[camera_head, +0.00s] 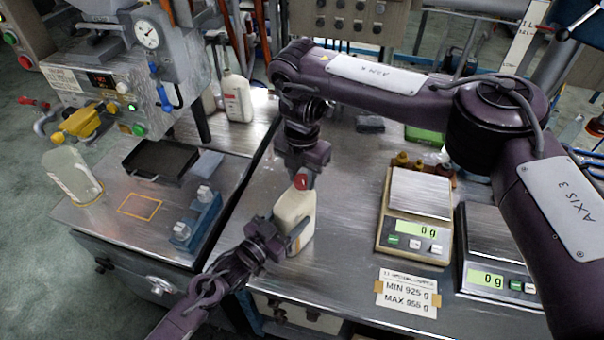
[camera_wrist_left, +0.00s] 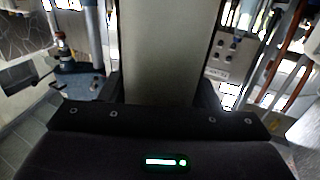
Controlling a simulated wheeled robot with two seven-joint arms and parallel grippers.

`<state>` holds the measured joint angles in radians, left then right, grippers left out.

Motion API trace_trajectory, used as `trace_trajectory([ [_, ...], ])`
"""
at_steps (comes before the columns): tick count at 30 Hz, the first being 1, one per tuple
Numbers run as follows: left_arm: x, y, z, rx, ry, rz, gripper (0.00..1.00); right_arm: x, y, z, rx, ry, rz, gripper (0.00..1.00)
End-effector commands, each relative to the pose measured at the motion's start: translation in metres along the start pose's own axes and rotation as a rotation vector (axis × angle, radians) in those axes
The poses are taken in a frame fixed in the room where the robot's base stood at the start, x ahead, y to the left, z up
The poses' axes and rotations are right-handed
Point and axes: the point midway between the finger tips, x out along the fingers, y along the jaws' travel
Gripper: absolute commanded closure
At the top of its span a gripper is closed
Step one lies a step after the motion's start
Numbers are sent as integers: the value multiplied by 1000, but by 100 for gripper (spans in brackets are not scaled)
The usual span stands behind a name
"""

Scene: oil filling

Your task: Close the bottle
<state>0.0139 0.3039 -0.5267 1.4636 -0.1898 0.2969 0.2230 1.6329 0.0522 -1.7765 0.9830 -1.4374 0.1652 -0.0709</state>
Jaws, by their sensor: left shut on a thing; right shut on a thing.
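A cream-white bottle (camera_head: 296,217) stands upright on the metal table, left of the scales. My left gripper (camera_head: 284,238) is shut on the bottle's body from the lower left. In the left wrist view the bottle (camera_wrist_left: 168,55) fills the space between the fingers. My right gripper (camera_head: 304,174) points down from above and is shut on a red cap (camera_head: 301,181) at the bottle's neck. I cannot tell whether the cap is seated on the thread.
Two scales (camera_head: 414,228) (camera_head: 492,282) reading 0 g stand to the right. A filling machine (camera_head: 120,75) stands at the left, with a translucent bottle (camera_head: 72,176) and a blue cap holder (camera_head: 198,220) near it. Another white bottle (camera_head: 237,98) stands behind.

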Motion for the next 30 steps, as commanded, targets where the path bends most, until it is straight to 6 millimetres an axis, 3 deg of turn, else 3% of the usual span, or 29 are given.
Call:
trace_trajectory([
  [2, 0, 1, 0, -1, -1, 1, 100, 0, 0, 0, 127, 1, 0, 95],
  [7, 0, 1, 1, -2, -1, 1, 100, 0, 0, 0, 136, -1, 0, 95],
  [8, 0, 1, 1, -2, -1, 1, 100, 0, 0, 0, 136, -1, 0, 64],
  [13, 0, 1, 1, -2, -1, 1, 100, 0, 0, 0, 134, -1, 0, 42],
  [23, 0, 1, 0, -2, -1, 1, 100, -4, 1, 0, 132, -2, 1, 42],
  [30, 0, 1, 0, -2, -1, 1, 100, -44, 1, 1, 130, -8, 4, 42],
])
